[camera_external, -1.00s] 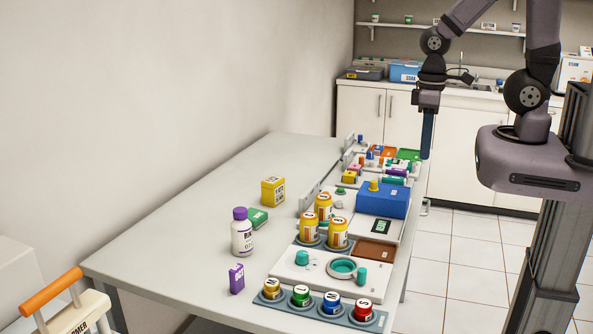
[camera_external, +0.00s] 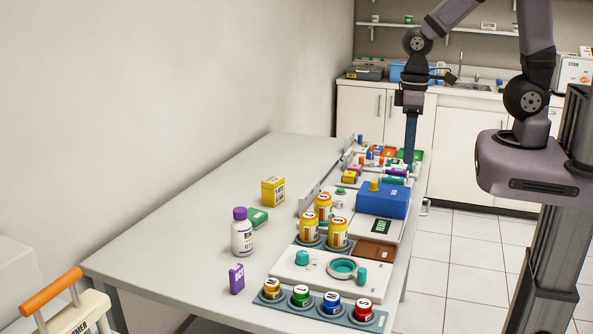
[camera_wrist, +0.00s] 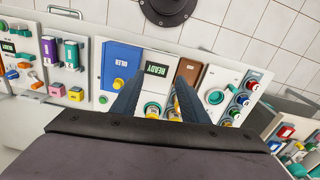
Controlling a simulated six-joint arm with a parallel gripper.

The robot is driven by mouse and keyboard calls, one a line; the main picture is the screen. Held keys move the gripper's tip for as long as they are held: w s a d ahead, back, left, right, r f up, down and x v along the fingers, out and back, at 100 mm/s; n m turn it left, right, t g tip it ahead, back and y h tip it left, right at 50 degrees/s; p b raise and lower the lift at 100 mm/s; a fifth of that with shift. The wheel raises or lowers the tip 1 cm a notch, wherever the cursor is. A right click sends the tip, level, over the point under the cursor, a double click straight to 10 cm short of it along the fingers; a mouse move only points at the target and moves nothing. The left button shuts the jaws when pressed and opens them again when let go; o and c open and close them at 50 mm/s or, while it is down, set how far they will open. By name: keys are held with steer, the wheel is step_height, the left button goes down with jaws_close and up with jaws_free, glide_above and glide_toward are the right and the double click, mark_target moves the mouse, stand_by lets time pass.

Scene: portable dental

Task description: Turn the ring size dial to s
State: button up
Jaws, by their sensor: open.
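My gripper (camera_external: 411,158) points down over the far right end of the long table and holds nothing. In the wrist view its two fingers (camera_wrist: 157,92) stand apart. A white panel (camera_external: 286,271) near the table's front carries a teal ring-shaped part (camera_external: 343,267), well away from my gripper. This ring also shows in the wrist view (camera_wrist: 215,97), right of the fingers. I cannot tell for sure that it is the ring size dial, and no setting on it is readable.
A grey rack (camera_external: 381,320) holds several coloured lettered caps in front of the panel. Yellow jars (camera_external: 338,235), a blue box (camera_external: 383,201) and small coloured parts line the table's right side. A white bottle (camera_external: 241,235) stands left. The table's left side is mostly clear.

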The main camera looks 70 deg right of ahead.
steer(key=w+a+f+n+b, duration=0.45)
steer(key=w+a, duration=0.45)
steer(key=w, duration=0.3)
steer(key=n+b, duration=0.3)
steer(key=b, duration=0.1)
glide_toward(302, 252)
steer(key=shift+s+d+f, duration=0.15)
steer(key=shift+d+f, duration=0.15)
steer(key=shift+d, duration=0.05)
steer(key=shift+a+f, duration=0.15)
steer(key=shift+a, duration=0.3)
steer(key=shift+f+p, duration=1.15)
steer(key=shift+f, duration=2.5)
jaws_close()
